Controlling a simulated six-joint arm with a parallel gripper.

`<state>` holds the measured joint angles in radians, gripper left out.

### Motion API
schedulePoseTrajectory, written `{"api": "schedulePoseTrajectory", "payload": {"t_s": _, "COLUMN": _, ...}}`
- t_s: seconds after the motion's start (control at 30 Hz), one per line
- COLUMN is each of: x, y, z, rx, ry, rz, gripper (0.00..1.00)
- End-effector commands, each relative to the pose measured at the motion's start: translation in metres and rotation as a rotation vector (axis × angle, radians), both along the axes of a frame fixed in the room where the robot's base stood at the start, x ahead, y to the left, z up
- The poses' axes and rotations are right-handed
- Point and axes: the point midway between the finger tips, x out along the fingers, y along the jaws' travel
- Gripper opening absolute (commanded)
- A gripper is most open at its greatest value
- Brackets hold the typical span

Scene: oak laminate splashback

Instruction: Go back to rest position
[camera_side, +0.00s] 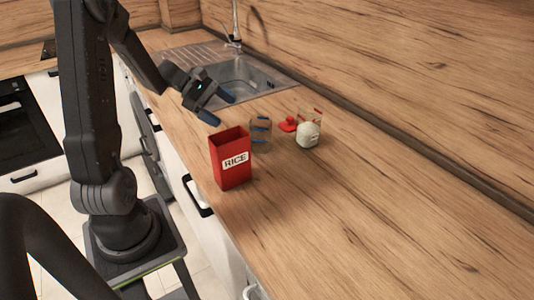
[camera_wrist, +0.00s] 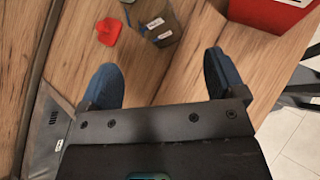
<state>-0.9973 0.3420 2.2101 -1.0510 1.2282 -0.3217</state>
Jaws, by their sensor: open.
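My gripper (camera_side: 217,108) is open and empty above the counter, between the sink and the red rice box. Its two blue-tipped fingers are spread wide in the wrist view (camera_wrist: 163,82), with only bare counter between them. The red box (camera_side: 230,160) labelled RICE stands upright near the counter's front edge. It also shows at the top right of the wrist view (camera_wrist: 270,12). My gripper touches nothing that I can see.
A clear container with blue bands (camera_side: 261,132), a red piece (camera_side: 288,124) and a clear jar with a whitish thing (camera_side: 308,134) stand behind the box. The sink (camera_side: 245,82) and tap (camera_side: 234,38) are at the back. The right counter (camera_side: 400,220) is clear.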

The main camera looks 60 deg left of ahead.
Motion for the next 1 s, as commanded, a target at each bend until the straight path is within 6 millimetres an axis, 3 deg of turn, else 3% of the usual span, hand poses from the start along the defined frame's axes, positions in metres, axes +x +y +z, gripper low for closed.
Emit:
{"api": "schedulePoseTrajectory", "payload": {"t_s": 0.03, "x": 0.003, "y": -0.01, "z": 0.019, "rx": 0.128, "ry": -0.033, "rz": -0.076, "gripper": 0.89}}
{"api": "schedulePoseTrajectory", "payload": {"t_s": 0.2, "x": 0.0, "y": -0.072, "z": 0.061, "rx": 0.53, "ry": -0.118, "rz": -0.42, "gripper": 0.89}}
{"api": "schedulePoseTrajectory", "payload": {"t_s": 0.4, "x": -0.033, "y": -0.163, "z": 0.083, "rx": 0.907, "ry": -0.234, "rz": -0.887, "gripper": 0.89}}
{"api": "schedulePoseTrajectory", "payload": {"t_s": 0.53, "x": -0.066, "y": -0.207, "z": 0.091, "rx": 1.16, "ry": -0.349, "rz": -1.172, "gripper": 0.89}}
{"api": "schedulePoseTrajectory", "payload": {"t_s": 0.73, "x": -0.105, "y": -0.236, "z": 0.098, "rx": 1.467, "ry": -0.519, "rz": -1.451, "gripper": 0.89}}
{"api": "schedulePoseTrajectory", "payload": {"t_s": 1.0, "x": -0.117, "y": -0.241, "z": 0.1, "rx": 1.589, "ry": -0.59, "rz": -1.541, "gripper": 0.89}}
